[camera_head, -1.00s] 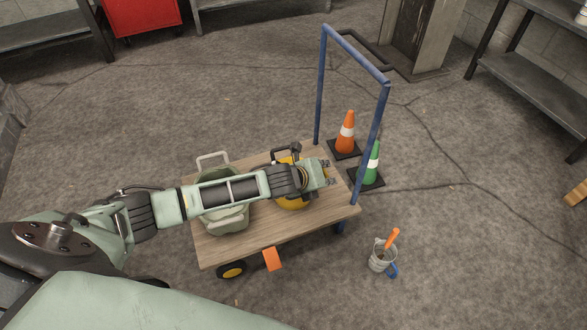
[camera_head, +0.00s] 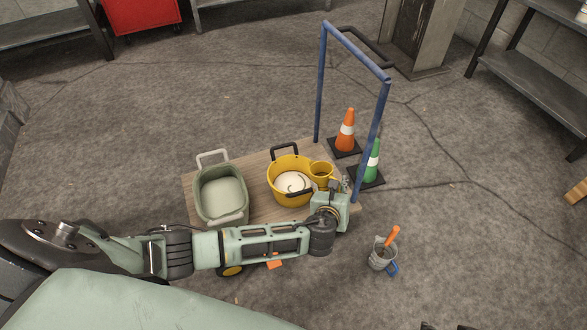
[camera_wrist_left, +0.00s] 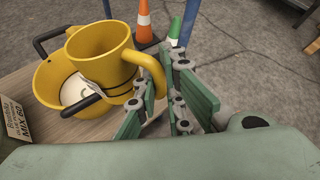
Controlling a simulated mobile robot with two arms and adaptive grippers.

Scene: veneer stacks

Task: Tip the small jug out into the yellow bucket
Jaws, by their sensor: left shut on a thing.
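The small jug (camera_head: 321,171) is yellow, with an open mouth facing up and a loop handle. My left gripper (camera_wrist_left: 160,103) is shut on the jug's handle side; the exact grip is partly hidden. The jug appears near upright in the left wrist view (camera_wrist_left: 104,58), overlapping the bucket's right rim in the head view. The yellow bucket (camera_head: 273,181) stands on the wooden cart with dark handles and a pale surface inside. It also shows behind the jug in the left wrist view (camera_wrist_left: 47,82). My right gripper is not visible.
The wooden cart deck (camera_head: 252,160) also bears a grey-green tub (camera_head: 222,195) to the left. A blue push rail (camera_head: 320,90) rises at its right end. An orange cone (camera_head: 346,132) and a green cone (camera_head: 371,165) stand beyond. A grey pail (camera_head: 378,258) stands on the floor.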

